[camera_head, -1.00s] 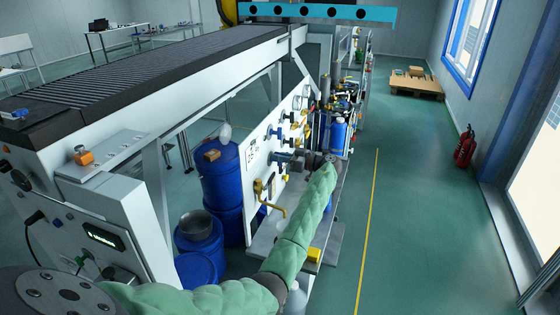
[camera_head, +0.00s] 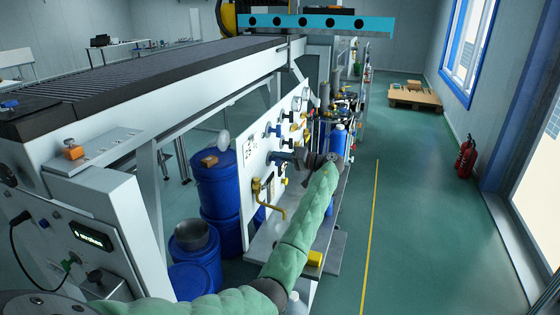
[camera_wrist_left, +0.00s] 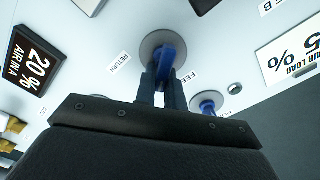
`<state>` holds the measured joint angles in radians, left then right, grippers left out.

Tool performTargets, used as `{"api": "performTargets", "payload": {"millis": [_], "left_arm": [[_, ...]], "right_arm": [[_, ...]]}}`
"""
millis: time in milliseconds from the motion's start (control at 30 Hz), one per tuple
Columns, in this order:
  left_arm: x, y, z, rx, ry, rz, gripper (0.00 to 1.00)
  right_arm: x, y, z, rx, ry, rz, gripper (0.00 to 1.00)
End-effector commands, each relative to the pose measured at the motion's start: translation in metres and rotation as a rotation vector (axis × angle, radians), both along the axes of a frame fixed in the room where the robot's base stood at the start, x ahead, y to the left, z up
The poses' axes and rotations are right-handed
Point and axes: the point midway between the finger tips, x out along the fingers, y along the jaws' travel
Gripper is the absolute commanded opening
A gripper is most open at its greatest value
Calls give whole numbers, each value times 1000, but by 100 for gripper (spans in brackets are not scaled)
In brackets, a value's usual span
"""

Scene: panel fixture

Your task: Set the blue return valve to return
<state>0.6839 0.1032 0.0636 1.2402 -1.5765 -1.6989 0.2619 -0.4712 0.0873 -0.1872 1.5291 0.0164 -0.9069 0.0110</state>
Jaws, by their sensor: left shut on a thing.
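The blue return valve (camera_wrist_left: 165,62) is a blue lever on a round grey disc on the white panel (camera_head: 256,172). In the left wrist view, a RETURN label lies left of the disc and a partly hidden label starting with FEE lies right. The lever points roughly downward in that view, between the two labels. My left gripper (camera_wrist_left: 163,84) has its dark fingers on both sides of the lever, shut on it. In the head view, my left gripper (camera_head: 284,159) reaches the panel from the right; the wrist and fingers mostly hide the lever. My right gripper is in neither view.
A second blue valve (camera_wrist_left: 208,103) sits right of the gripper in the wrist view. Several gauges and valves (camera_head: 292,118) crowd the panel. A yellow bent pipe (camera_head: 272,210) stands out below my wrist. Blue drums (camera_head: 218,185) stand behind the panel.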

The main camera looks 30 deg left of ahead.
Motion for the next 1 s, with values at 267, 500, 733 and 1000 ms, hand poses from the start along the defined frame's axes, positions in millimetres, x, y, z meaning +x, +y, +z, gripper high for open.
{"api": "performTargets", "payload": {"millis": [267,500,733,1000], "left_arm": [[3,1,-2,-59,248,-2,0],[4,1,-4,-102,431,-3,0],[4,1,-6,-130,549,-3,0],[5,1,-8,-145,611,-3,0]], "right_arm": [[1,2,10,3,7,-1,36],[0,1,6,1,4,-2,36],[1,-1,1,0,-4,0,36],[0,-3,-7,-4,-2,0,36]]}}
